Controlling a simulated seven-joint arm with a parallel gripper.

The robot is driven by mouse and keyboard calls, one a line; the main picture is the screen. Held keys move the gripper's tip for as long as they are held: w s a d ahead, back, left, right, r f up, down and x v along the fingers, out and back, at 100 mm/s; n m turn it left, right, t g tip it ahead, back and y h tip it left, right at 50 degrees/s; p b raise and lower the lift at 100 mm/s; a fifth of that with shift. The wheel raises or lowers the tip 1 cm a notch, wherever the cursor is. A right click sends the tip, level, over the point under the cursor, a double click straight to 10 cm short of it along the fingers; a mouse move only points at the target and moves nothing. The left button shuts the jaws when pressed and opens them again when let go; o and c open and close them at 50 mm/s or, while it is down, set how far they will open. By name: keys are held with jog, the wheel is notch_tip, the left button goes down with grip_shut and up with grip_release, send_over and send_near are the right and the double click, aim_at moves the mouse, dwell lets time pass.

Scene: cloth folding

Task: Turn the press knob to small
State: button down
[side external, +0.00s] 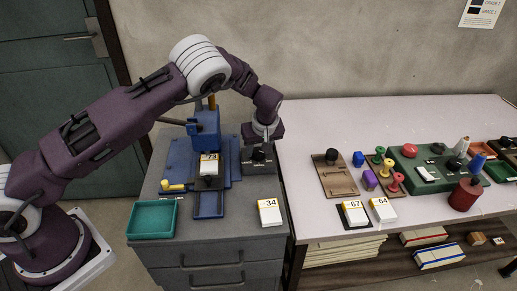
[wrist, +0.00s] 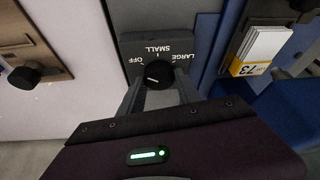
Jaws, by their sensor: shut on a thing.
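The press knob (wrist: 158,74) is a round black dial on a dark panel (wrist: 130,45) printed OFF, SMALL and LARGE in the wrist view. A short white mark shows on the knob's lower left face; I cannot tell for sure which label it points to, though it lies on the OFF side. My gripper (wrist: 160,82) is shut on the knob, one finger on each side. In the side external view the knob (side external: 258,155) sits right of the blue press (side external: 206,130), with my gripper (side external: 262,144) down over it and partly hiding it.
A card block marked 73 (side external: 209,164) is on the press. A green tray (side external: 153,218) and a block marked 34 (side external: 269,212) lie on the grey cabinet. A white table at right holds a wooden board (side external: 335,175) and several coloured objects.

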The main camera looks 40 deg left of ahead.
jog(key=shift+m, duration=0.3)
jog(key=m+h, duration=0.1)
jog(key=m, duration=0.1)
jog(key=m+t+h, duration=0.1)
jog(key=m, duration=0.2)
jog(key=shift+s+a+m, duration=0.1)
jog(key=shift+a+m, duration=0.05)
jog(key=shift+m, duration=0.15)
jog(key=m+h, duration=0.1)
jog(key=m, duration=0.1)
jog(key=m+t+h, duration=0.1)
jog(key=m, duration=0.2)
jog(key=shift+a, duration=0.1)
jog(key=shift+m, duration=0.4)
jog(key=c, duration=0.8)
grip_release()
jog(key=shift+c, duration=0.2)
jog(key=v, duration=0.7)
jog(key=shift+r, duration=0.15)
